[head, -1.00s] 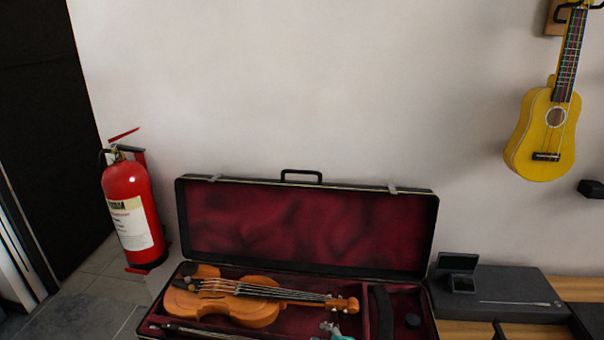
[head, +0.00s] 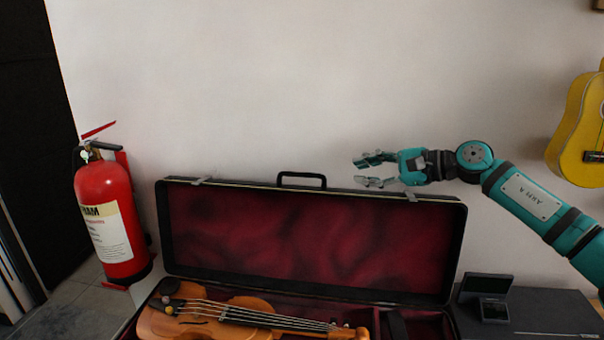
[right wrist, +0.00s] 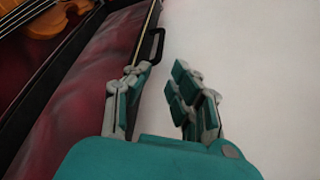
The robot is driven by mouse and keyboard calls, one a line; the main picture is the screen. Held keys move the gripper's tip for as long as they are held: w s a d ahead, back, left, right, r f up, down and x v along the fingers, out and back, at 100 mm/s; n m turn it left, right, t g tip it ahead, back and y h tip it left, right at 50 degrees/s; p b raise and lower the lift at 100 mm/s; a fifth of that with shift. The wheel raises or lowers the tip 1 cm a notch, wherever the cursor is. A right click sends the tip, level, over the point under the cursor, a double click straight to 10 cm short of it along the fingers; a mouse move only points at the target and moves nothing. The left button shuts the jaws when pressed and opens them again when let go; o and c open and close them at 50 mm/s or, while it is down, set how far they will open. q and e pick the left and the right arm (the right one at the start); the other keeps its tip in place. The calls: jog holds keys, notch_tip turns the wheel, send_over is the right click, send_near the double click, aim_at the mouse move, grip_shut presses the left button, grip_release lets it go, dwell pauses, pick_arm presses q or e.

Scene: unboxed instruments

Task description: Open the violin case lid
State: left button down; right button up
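The violin case (head: 310,238) stands open, its dark red lined lid upright against the wall. The lid's black handle (head: 301,181) is at its top edge. The violin (head: 225,313) lies in the lower half of the case. My right gripper (head: 366,171) is open and empty at the lid's top edge, to the right of the handle. In the right wrist view my spread fingers (right wrist: 155,88) show with the lid's rim and the handle (right wrist: 152,46) just beyond them. I cannot tell whether a finger touches the lid. My left gripper is not in view.
A red fire extinguisher (head: 108,220) stands left of the case. A small open dark box (head: 486,295) sits on a black surface at the right. A yellow ukulele (head: 580,135) hangs on the wall. The wall above the lid is clear.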

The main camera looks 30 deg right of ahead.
jog(key=p, duration=0.3)
send_near(304, 174)
jog(key=shift+w+a+r, duration=0.15)
jog(key=p+x, duration=0.3)
jog(key=x, duration=0.6)
jog(key=shift+w+a+f, duration=0.1)
jog(key=shift+w+f, duration=0.1)
jog(key=shift+f, duration=0.05)
jog(key=shift+w+a+f+p, duration=0.25)
jog(key=shift+w+a+p, duration=0.05)
jog(key=shift+w, duration=0.15)
grip_shut()
